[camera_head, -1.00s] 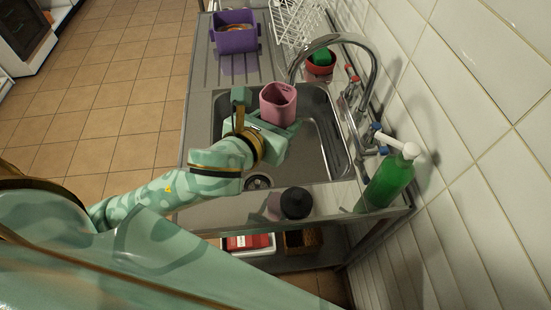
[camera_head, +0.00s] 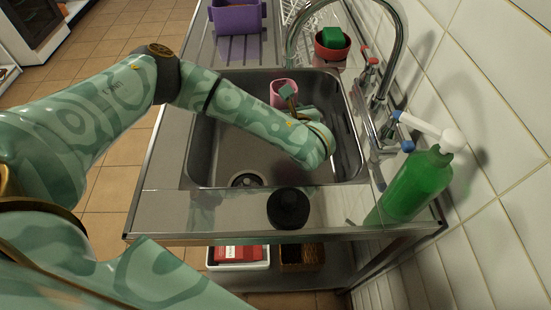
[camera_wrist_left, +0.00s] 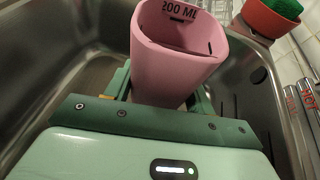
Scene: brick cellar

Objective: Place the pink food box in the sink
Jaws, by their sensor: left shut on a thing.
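The pink food box (camera_head: 283,87) is an open-topped pink container. In the left wrist view the pink food box (camera_wrist_left: 172,62) stands between my fingers, with "200 ML" printed on its inner wall. My left gripper (camera_head: 292,98) is shut on it and holds it inside the sink (camera_head: 345,165), in the far part of the basin. My forearm hides part of the box and of the basin. I cannot tell whether the box touches the sink bottom. My right gripper is not in view.
The tap (camera_head: 400,45) arches over the basin's far right. A green soap bottle (camera_head: 418,185) and black round object (camera_head: 288,208) stand on the near rim. A red bowl with a green sponge (camera_head: 332,40) and a purple container (camera_head: 236,17) stand behind.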

